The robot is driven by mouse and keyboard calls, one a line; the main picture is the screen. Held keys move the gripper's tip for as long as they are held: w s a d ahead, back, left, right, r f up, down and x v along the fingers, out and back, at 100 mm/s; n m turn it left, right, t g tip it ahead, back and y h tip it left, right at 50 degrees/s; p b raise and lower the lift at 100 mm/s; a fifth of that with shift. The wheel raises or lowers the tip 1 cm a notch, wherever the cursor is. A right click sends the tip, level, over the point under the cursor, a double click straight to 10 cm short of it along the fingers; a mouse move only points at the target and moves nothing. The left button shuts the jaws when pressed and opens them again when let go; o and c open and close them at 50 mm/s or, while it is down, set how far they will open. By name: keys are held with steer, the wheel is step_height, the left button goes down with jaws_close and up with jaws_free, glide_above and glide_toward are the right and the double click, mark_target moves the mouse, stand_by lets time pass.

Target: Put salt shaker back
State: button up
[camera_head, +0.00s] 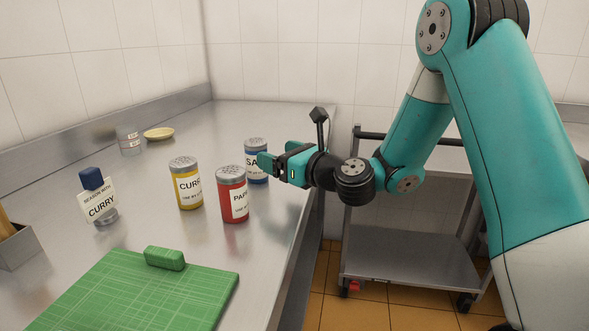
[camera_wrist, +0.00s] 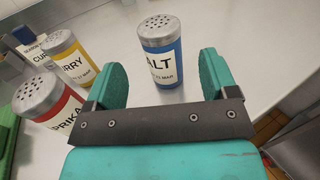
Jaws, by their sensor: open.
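The salt shaker (camera_head: 256,155) is a blue can with a grey perforated lid and a white label. It stands upright on the steel counter (camera_head: 290,125), partly hidden behind my gripper in the head view. In the wrist view the salt shaker (camera_wrist: 160,50) stands ahead of my open gripper (camera_wrist: 161,85), between the lines of its two teal fingers. The fingers do not appear to touch it, and nothing is held.
A red paprika shaker (camera_head: 232,195) and a yellow curry shaker (camera_head: 186,184) stand close to the left. Further left are a curry sign (camera_head: 99,204) and a green cutting board (camera_head: 140,292). A glass jar (camera_head: 129,140) and yellow dish (camera_head: 159,134) stand behind. A steel cart (camera_head: 410,260) is right.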

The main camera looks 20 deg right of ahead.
steer(key=b+v, duration=0.1)
steer(key=v, duration=0.4)
stand_by(0.4)
